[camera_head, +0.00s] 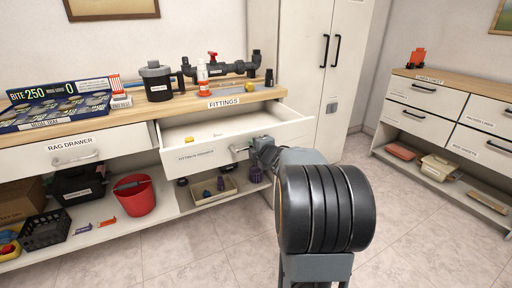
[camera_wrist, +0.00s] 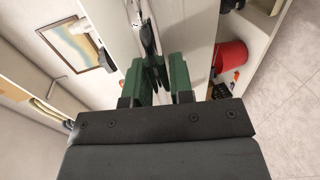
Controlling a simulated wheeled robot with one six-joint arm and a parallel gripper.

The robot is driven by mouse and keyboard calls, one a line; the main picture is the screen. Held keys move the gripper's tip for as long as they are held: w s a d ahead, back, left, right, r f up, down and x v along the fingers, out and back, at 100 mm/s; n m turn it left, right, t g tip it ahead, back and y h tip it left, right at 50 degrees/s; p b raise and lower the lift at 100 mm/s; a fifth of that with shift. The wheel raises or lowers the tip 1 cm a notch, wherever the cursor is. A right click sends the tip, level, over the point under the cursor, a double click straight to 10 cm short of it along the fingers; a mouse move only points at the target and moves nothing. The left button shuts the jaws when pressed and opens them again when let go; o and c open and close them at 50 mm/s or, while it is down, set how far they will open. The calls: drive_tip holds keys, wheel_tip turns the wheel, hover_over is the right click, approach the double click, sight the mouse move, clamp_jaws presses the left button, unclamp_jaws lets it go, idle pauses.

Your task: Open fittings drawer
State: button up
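The fittings drawer (camera_head: 198,155) is pulled part way out below the wooden counter, under the label FITTINGS. Its inside shows, with a small yellow item (camera_head: 190,139) and another small item in it. Its metal handle (camera_head: 238,151) is on the drawer front. My gripper (camera_head: 255,146) is at the right part of this handle, its fingers partly hidden by my wrist. In the wrist view, the green fingers of my gripper (camera_wrist: 160,78) lie on both sides of the dark handle (camera_wrist: 151,45) and appear closed on it.
The rag drawer (camera_head: 110,145) at left is closed. A red bucket (camera_head: 134,195) and a tray (camera_head: 213,190) stand on the shelf below. A tall white cabinet (camera_head: 305,50) stands behind right. A chest of drawers (camera_head: 440,110) is at far right. Tiled floor between is clear.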

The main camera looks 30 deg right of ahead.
drive_tip(key=o, duration=0.3)
drive_tip(key=shift+o, duration=0.2)
drive_tip(key=p+v, duration=0.4)
drive_tip(key=v, duration=0.9)
drive_tip(key=shift+s, duration=0.4)
